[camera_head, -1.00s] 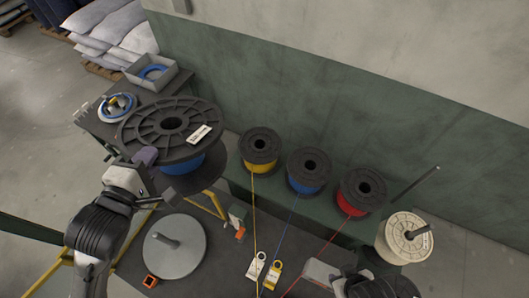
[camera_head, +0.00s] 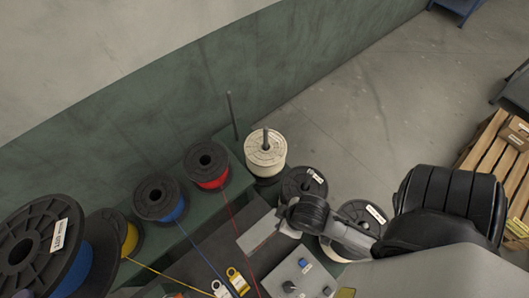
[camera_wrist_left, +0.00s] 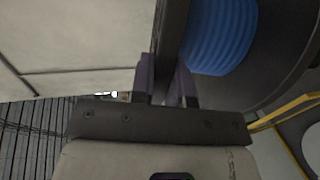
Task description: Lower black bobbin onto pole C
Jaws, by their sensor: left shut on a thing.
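The large black bobbin (camera_head: 28,232) with blue winding (camera_head: 98,252) and a white label is at the left edge of the head view, partly cut off. In the left wrist view, the purple-padded fingers of my left gripper (camera_wrist_left: 165,82) are shut on the rim of the bobbin's black flange (camera_wrist_left: 172,38). Its blue winding (camera_wrist_left: 222,35) shows beside the flange. A thin bare pole (camera_head: 231,115) stands behind the red spool. Another pole (camera_head: 266,140) pokes up through the cream spool (camera_head: 265,157). I see no letter marking pole C. My right gripper (camera_head: 285,215) is beside a black spool; its fingers are unclear.
Yellow (camera_head: 126,234), blue (camera_head: 160,198) and red (camera_head: 206,166) spools stand in a row on the green bench, with strands running forward. Black labelled spools (camera_head: 303,184) lie by my right arm. A green-and-grey wall (camera_head: 130,125) closes the back. Open floor (camera_head: 370,110) lies right.

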